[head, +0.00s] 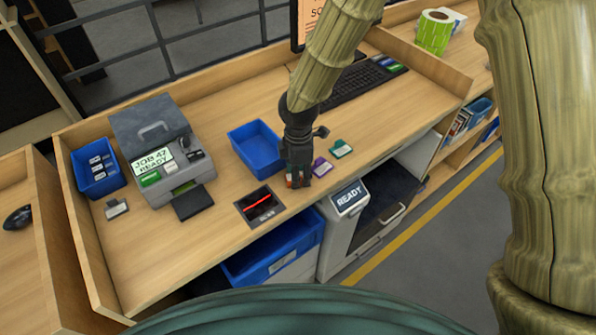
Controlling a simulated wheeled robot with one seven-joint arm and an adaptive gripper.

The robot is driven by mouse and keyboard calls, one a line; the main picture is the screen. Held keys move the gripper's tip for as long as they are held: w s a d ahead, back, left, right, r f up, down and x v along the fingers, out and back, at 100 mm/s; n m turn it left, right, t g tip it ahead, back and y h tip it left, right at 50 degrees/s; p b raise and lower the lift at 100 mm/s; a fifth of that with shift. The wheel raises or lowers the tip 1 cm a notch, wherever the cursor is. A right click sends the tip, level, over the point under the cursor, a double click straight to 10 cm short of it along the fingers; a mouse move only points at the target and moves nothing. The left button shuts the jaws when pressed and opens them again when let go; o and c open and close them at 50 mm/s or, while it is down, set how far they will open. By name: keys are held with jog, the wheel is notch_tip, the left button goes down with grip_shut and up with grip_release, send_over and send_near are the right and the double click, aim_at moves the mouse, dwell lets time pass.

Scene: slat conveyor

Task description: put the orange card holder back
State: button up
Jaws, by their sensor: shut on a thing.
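My gripper (296,177) points down close to the desk's front edge, in front of the blue open tray. It is shut on the orange card holder (290,182), of which only small orange bits show between and beside the dark fingers. Most of the holder is hidden, and I cannot tell whether it touches the desk. A purple card holder (322,168) lies just right of my gripper. A green card holder (340,148) lies further right and back.
A blue tray (240,133) stands left of my gripper. A dark recess with a red bar (260,205) is at the front edge. A grey machine (180,180) marked "JOB 42 READY" stands left. A keyboard (362,80) lies behind. Bare wood (400,105) is free at right.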

jog(key=shift+f, duration=0.15)
jog(key=o, duration=0.7)
jog(key=shift+a, duration=0.1)
notch_tip(320, 180, up, 12)
jog(key=b, duration=0.2)
jog(key=shift+r+b, duration=0.2)
jog(key=shift+b, duration=0.2)
